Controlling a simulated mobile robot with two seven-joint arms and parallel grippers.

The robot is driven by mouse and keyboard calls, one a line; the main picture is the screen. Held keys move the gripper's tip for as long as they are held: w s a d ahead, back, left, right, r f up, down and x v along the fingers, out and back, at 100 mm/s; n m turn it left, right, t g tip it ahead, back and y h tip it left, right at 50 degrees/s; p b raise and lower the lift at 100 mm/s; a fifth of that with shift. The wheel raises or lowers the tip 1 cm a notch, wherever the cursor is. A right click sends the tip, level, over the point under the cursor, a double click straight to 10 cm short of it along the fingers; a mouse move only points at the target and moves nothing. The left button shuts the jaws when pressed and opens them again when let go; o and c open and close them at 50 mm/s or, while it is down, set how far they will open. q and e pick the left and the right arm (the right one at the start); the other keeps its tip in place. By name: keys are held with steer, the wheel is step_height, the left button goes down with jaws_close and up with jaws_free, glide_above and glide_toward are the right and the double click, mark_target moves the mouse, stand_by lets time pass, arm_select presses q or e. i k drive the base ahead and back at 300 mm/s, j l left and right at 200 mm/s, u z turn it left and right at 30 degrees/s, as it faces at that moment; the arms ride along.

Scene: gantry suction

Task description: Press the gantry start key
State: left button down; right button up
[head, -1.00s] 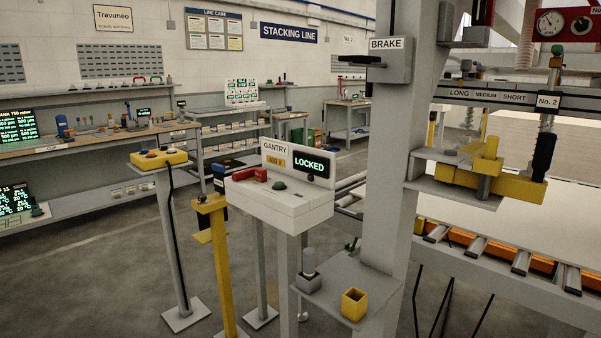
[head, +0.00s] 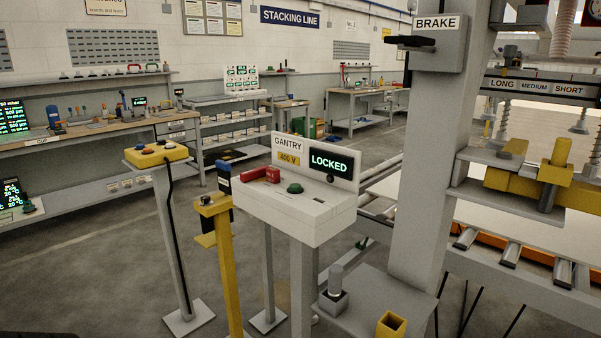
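The gantry console (head: 285,222) is a white box on a grey post near the middle of the head view. Its upright back panel carries a GANTRY label, a yellow 400 V label (head: 289,160) and a display (head: 330,161) reading LOCKED in green. A green button (head: 295,188) stands on the console top, and a red handle (head: 261,174) lies to its left. A small dark knob (head: 330,178) sits under the display. Which of these is the start key, I cannot read. Neither of my grippers is in view.
A yellow button box (head: 156,156) on a post and a yellow stand (head: 213,208) are left of the console. A grey column with a BRAKE box (head: 437,50) and a low shelf with a yellow cup (head: 391,325) are at right. Floor at left is open.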

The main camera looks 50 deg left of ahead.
mark_target(294, 187)
steer(key=i+j, duration=0.1)
steer(key=j, duration=0.5)
steer(key=i+j+z, duration=0.1)
steer(key=j, duration=0.55)
steer(key=i+j, duration=0.1)
steer(key=j, duration=0.5)
